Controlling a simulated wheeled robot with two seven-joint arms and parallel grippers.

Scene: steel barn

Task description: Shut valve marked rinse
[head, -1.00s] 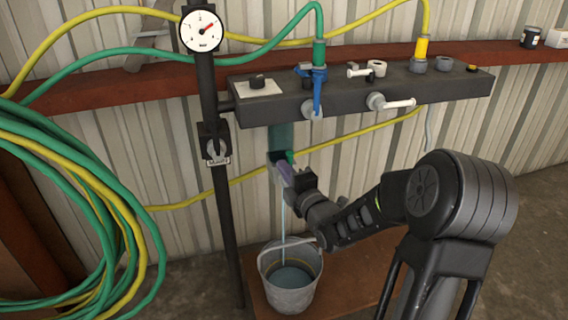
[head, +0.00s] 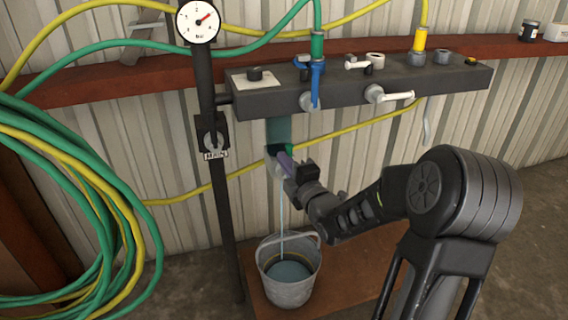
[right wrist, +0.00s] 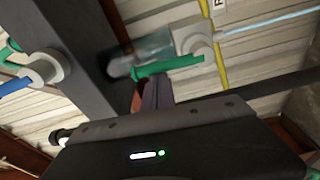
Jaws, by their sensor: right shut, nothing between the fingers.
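A valve with a green lever (right wrist: 168,66) sits on a teal pipe (head: 279,131) below the dark manifold (head: 360,92). Its pale body (right wrist: 195,37) shows in the right wrist view, with a white tag (right wrist: 219,4) cut off by the frame edge; its wording is not readable. A thin water stream (head: 282,215) runs from the valve into a metal bucket (head: 290,285). My right gripper (head: 282,160) is shut and empty, its fingers close beside the lever; I cannot tell whether they touch. The fingers (right wrist: 152,93) also show in the right wrist view. My left gripper is not in view.
A post with a gauge (head: 198,22) and a valve tagged MAIN (head: 216,155) stands left. Coiled hoses (head: 75,170) hang at far left.

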